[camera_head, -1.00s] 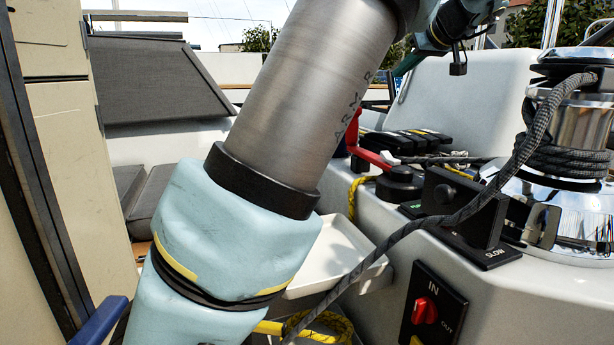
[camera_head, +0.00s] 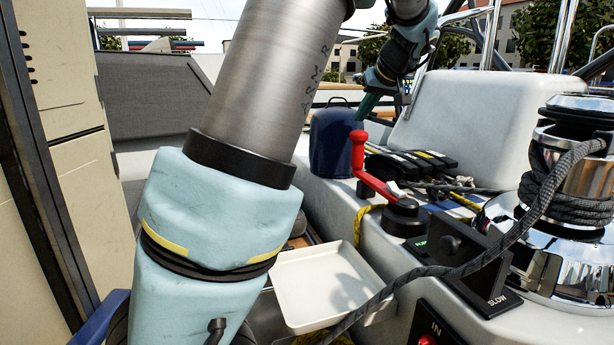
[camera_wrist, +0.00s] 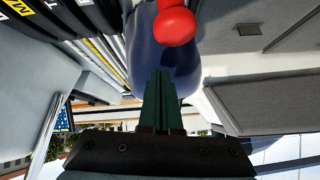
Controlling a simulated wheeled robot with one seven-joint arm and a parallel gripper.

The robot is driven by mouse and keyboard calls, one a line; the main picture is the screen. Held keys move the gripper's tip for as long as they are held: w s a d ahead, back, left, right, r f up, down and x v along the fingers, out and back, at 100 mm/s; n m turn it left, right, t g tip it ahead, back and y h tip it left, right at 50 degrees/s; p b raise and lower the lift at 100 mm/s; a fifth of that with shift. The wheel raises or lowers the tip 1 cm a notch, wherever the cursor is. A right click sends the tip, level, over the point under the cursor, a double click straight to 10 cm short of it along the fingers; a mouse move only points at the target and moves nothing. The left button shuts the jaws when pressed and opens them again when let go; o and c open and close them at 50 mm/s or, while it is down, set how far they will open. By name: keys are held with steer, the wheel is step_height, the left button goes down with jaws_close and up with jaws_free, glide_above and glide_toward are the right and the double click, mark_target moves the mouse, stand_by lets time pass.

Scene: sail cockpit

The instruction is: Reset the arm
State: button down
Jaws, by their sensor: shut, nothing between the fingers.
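My gripper (camera_head: 367,106) is at the upper middle of the head view, at the far end of my raised arm. Its green fingers point down near the dark blue container. In the wrist view my gripper (camera_wrist: 160,76) shows its two green fingers pressed together, with nothing between them. My pale blue and metal arm links fill the left middle of the head view. The fingertips appear in front of the dark blue container (camera_wrist: 140,45); whether they touch it I cannot tell.
A red-handled crank (camera_head: 372,175) stands beside the dark blue container (camera_head: 333,150). Its red knob (camera_wrist: 174,27) shows close in the wrist view. A chrome winch (camera_head: 575,190) with grey rope is at right. A white tray (camera_head: 318,325) sits below, by my arm.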

steer(key=s+a+m+g+h+p, duration=0.1)
steer(key=s+a+g+p, duration=0.1)
steer(key=s+a+p, duration=0.3)
steer(key=s+a+m+g+h+p, duration=0.1)
steer(key=s+a+g+p, duration=0.15)
steer(key=a+p, duration=0.4)
steer(key=s+a+r+g+p, duration=0.1)
steer(key=s+a+p, duration=0.3)
steer(key=s+p, duration=0.2)
steer(key=s+a+r+m+h+p, duration=0.1)
steer(key=s+a+p, duration=0.3)
steer(key=s, duration=0.7)
steer(key=shift+s+a+r+g+h+p, duration=0.15)
steer(key=shift+a+r+g+h+p, duration=0.2)
steer(key=shift+p, duration=0.9)
steer(key=shift+a, duration=0.1)
